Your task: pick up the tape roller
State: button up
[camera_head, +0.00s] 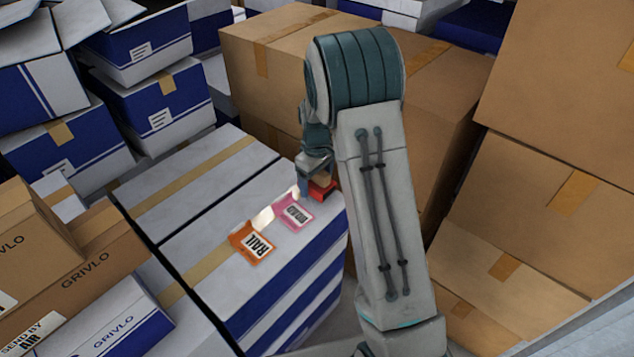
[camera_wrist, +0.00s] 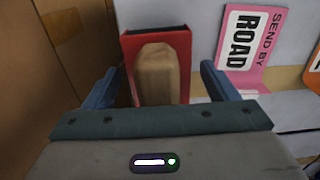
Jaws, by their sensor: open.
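The tape roller (camera_wrist: 157,73) is red with a brown roll of tape. In the wrist view it lies between the two blue fingers of my gripper (camera_wrist: 160,82). The fingers are open, one to each side of it, with a visible gap on the right. In the head view the red tape roller (camera_head: 321,192) shows at the right end of the white and blue box tops, directly below my gripper (camera_head: 311,183). My gripper partly hides it there. I cannot tell whether a finger touches it.
A pink "ROAD" label (camera_head: 294,214) and an orange "RAIL" label (camera_head: 251,243) lie on the white and blue box (camera_head: 205,265). Tall brown cartons (camera_head: 560,200) stand close on the right and behind. In the wrist view a brown carton (camera_wrist: 75,50) is close on the left.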

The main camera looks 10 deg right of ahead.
jog(key=shift+f, duration=0.8)
jog(key=c, duration=1.2)
jog(key=shift+r, duration=0.2)
